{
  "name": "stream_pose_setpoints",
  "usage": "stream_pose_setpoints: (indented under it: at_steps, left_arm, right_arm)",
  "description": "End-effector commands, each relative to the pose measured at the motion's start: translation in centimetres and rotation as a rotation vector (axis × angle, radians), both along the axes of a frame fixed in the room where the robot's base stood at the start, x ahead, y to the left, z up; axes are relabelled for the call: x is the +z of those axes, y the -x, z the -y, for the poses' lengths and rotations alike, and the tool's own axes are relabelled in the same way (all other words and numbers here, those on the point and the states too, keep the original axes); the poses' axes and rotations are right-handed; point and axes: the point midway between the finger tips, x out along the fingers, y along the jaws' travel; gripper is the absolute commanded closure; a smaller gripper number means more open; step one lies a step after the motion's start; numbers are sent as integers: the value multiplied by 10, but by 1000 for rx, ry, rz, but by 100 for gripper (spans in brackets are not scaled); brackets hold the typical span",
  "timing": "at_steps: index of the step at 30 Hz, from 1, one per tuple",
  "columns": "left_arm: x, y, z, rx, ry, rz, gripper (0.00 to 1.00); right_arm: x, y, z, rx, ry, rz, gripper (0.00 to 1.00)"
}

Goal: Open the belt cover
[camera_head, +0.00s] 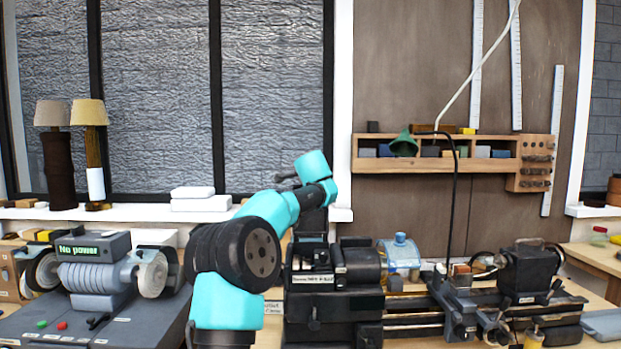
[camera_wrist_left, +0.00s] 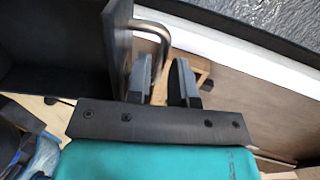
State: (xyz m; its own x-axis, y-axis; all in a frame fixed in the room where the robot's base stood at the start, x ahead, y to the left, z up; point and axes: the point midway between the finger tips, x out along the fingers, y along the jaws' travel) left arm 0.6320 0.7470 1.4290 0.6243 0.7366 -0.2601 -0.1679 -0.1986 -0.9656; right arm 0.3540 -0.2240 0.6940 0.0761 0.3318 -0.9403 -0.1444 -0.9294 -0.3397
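The belt cover appears to be the dark upright housing (camera_head: 312,222) at the left end of the lathe, partly behind my arm's wrist. In the left wrist view, a dark panel (camera_wrist_left: 117,45) carries a bent metal handle (camera_wrist_left: 162,42). My left gripper (camera_wrist_left: 163,84) is open, with its two grey fingers apart. The handle's outer bar runs down into the gap between the fingers, close to the left finger; I cannot tell if they touch. In the head view the left gripper (camera_head: 284,180) is small and dark beside the cover's top. My right gripper is not in view.
The lathe (camera_head: 430,310) stretches right from the cover. A grinder (camera_head: 95,275) with a "No power" display stands at the left. A wooden shelf (camera_head: 430,165) hangs behind the lathe.

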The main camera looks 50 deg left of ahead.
Motion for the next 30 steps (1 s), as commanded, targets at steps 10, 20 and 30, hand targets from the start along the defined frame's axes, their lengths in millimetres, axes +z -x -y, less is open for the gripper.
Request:
stream_pose_setpoints:
  at_steps: [10, 20, 30]
  left_arm:
    - [-5, -10, -12, 0, -1, -1, 79]
    - [-4, -10, -12, 0, -1, -1, 92]
    - [-5, -10, -12, 0, 1, 1, 100]
  right_arm:
    - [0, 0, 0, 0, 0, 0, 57]
    - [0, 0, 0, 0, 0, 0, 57]
    - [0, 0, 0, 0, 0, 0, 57]
